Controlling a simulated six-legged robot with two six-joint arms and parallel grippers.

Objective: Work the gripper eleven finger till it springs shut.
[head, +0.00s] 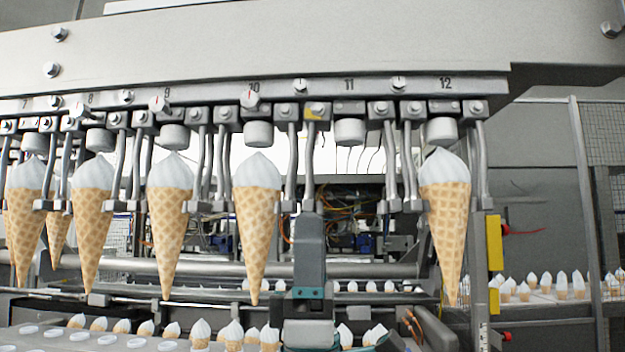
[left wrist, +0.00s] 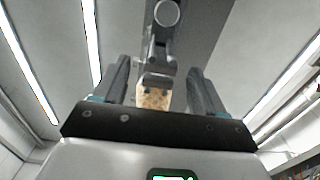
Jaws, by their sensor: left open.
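Gripper eleven hangs under the number 11 on the machine rail in the head view. Its white round cap (head: 349,132) has no cone below it. My right gripper is not in view.
Gripper ten's cone (head: 257,205) hangs close on the left and gripper twelve's cone (head: 444,200) on the right. A waffle cone part (left wrist: 153,98) shows behind my jaws. Small cones (head: 233,334) stand below. A yellow block (head: 494,243) is at right.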

